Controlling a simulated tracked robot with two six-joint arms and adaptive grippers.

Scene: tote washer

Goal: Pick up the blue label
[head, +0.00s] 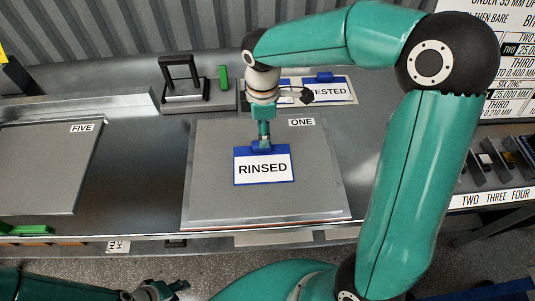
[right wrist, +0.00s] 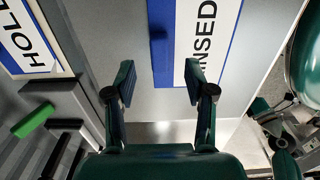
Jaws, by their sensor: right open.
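The blue-edged label reading RINSED (head: 262,172) lies on the grey panel marked ONE (head: 215,205), with a raised blue tab at its far edge. In the right wrist view the label (right wrist: 205,45) shows beyond the fingertips, its blue edge between them. My right gripper (head: 264,142) is above the tab end, pointing down. My left gripper (head: 172,288) is at the bottom left, partly cut off, away from the label.
A TESTED label (head: 328,90) lies behind on a tan board. A HOLD label (right wrist: 25,40) shows in the right wrist view. A black stand (head: 183,85) and a green block (head: 223,78) stand at the back. Panel FIVE (head: 45,165) is left; slotted blocks (head: 490,160) are right.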

